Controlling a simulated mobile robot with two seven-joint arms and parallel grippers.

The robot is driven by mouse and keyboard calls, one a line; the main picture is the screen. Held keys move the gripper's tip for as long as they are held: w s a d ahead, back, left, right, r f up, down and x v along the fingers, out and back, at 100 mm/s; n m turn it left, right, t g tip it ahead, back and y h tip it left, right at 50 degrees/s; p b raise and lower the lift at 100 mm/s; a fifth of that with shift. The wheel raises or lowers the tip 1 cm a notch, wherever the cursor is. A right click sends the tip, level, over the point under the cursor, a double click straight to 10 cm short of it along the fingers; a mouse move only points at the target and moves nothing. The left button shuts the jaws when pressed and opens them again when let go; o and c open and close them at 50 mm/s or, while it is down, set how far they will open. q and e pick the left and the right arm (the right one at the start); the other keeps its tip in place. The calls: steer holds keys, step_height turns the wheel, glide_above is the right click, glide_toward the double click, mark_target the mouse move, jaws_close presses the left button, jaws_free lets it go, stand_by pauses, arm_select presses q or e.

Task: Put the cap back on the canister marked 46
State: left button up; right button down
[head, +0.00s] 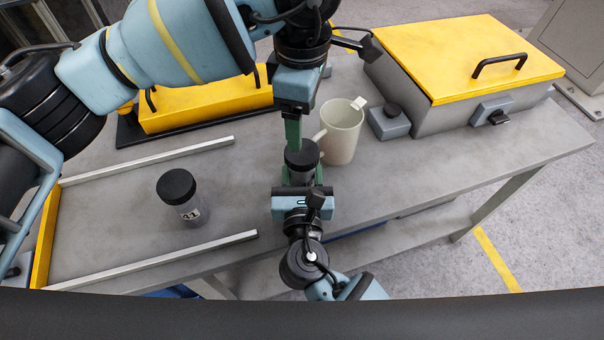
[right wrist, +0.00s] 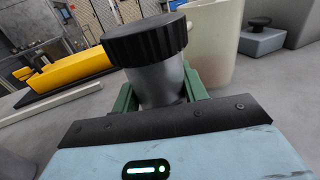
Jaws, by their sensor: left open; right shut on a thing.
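A grey canister (right wrist: 157,85) stands upright between the green fingers of my right gripper (head: 303,178), which is shut on it. A black ribbed cap (right wrist: 146,40) sits on its top; the cap also shows in the head view (head: 302,153). I cannot tell how tightly it is seated. The canister's number is hidden. My left gripper (head: 294,134) comes down from above and is open, its green fingers just above and behind the cap. Another canister (head: 186,208) with a black cap stands to the left, its label seeming to read 41.
A pale cup (head: 342,135) stands close behind and right of the held canister. A grey box with a yellow lid (head: 470,55) is at the back right, a yellow block (head: 205,105) at the back left. Metal rails (head: 150,260) border the left area. The right front tabletop is clear.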

mark_target(302, 151)
arm_select(q)
steer(key=n, duration=0.9)
steer(key=shift+n, duration=0.3)
steer(key=n, duration=0.4)
steer(key=shift+n, duration=0.4)
steer(key=n, duration=0.5)
steer(key=shift+n, duration=0.3)
steer(key=shift+f, duration=0.15)
steer(key=shift+f, duration=3.9)
